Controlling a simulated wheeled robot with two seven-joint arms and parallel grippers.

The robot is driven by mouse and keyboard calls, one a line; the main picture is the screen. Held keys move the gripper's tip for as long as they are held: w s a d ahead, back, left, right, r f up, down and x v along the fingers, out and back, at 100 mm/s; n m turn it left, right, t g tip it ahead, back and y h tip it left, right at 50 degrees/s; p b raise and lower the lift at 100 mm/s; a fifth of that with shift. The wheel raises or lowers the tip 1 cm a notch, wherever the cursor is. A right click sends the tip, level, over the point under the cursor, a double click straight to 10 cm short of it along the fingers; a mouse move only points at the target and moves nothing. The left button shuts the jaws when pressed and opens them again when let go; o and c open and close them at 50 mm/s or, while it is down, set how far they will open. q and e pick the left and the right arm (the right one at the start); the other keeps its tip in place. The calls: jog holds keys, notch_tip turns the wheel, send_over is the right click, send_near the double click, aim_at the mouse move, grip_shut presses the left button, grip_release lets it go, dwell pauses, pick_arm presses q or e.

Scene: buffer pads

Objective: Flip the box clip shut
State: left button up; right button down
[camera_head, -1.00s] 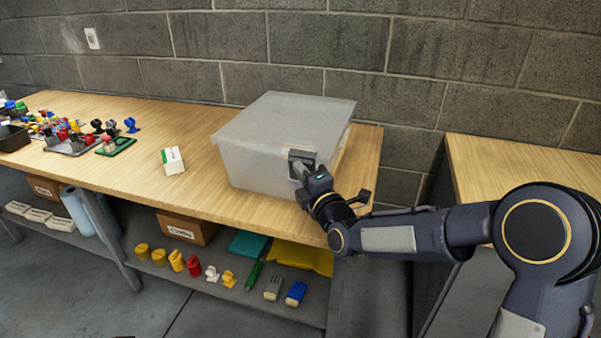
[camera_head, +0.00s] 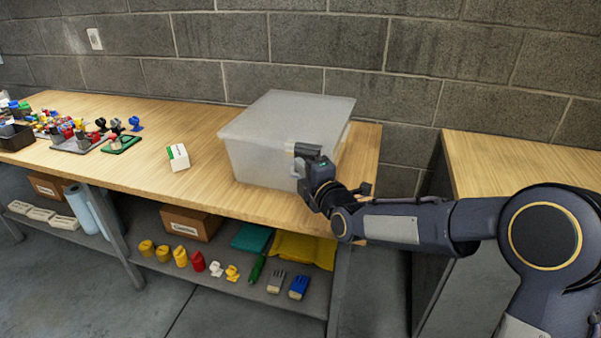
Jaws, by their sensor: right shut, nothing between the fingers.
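A translucent white box (camera_head: 258,150) with a lid stands on the wooden workbench, near its right end. My right gripper (camera_head: 299,163) is at the front right of the box, close against its front wall just under the lid rim. The gripper is shut with nothing held. A small pale part, which may be the clip (camera_head: 291,147), shows beside the fingers. The gripper hides most of that spot, so I cannot tell how the clip is set. My left gripper is not in view.
A small white and green carton (camera_head: 178,157) lies left of the box on the workbench (camera_head: 215,190). Coloured parts and stamps crowd the bench's left end. A second bench (camera_head: 500,165) stands at right beyond a gap. A block wall is close behind.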

jog(key=s+d+f+m+g+h, duration=0.35)
jog(key=s+d+m, duration=0.75)
jog(key=s+d, duration=0.6)
jog(key=s+d+f+m+g, duration=0.1)
jog(key=s+f+m+g, duration=0.2)
jog(key=s+m, duration=0.6)
jog(key=s+f+m+g, duration=0.4)
jog(key=s, duration=0.9)
pick_arm(q)
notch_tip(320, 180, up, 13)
jog(key=p, duration=1.3)
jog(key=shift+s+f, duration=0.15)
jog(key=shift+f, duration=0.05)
pick_arm(e)
notch_tip(320, 180, up, 14)
jog(key=shift+s+f, duration=0.25)
